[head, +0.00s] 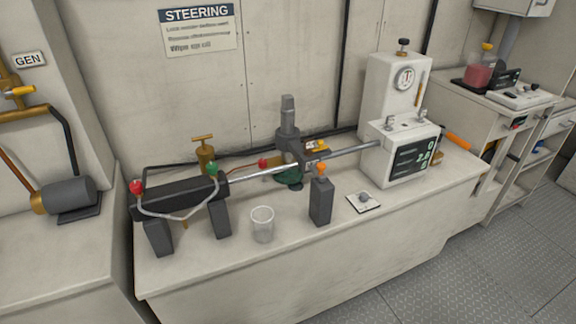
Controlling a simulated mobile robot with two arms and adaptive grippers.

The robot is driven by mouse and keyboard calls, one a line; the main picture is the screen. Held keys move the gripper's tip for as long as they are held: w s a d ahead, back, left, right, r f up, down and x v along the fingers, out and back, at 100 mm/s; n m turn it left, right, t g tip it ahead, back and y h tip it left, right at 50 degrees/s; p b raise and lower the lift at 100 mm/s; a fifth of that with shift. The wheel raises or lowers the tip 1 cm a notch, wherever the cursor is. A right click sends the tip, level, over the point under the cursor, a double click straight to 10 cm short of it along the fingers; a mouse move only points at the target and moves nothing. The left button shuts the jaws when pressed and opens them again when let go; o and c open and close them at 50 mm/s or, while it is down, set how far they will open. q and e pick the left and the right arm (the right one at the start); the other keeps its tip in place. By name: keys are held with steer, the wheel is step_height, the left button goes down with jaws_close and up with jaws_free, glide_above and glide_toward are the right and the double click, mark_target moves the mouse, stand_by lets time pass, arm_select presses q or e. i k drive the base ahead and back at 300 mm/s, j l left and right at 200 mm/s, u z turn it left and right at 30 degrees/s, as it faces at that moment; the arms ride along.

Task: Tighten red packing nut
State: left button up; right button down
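A dark hydraulic cylinder (180,198) rests on two dark blocks at the left of the bench. A red round fitting (136,187) sits at its left end, and a green fitting (212,168) at its right end. A pale hose loops between them. A shiny rod (247,172) runs from the cylinder toward the right. Another small red part (263,162) shows just behind the rod, with a thin red line leading to it. I cannot tell which red part is the packing nut. Neither of my grippers is in view.
A clear cup (262,224), a dark bottle with an orange top (321,200) and a small white plate (363,202) stand along the front of the bench. A white gauge unit with a display (411,158) stands at right. The bench's front left is clear.

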mark_target(262, 163)
steer(key=i+l+z, duration=0.1)
steer(key=l+z, duration=0.3)
steer(key=i+l+z, duration=0.1)
steer(key=l+z, duration=0.35)
steer(key=j, duration=0.1)
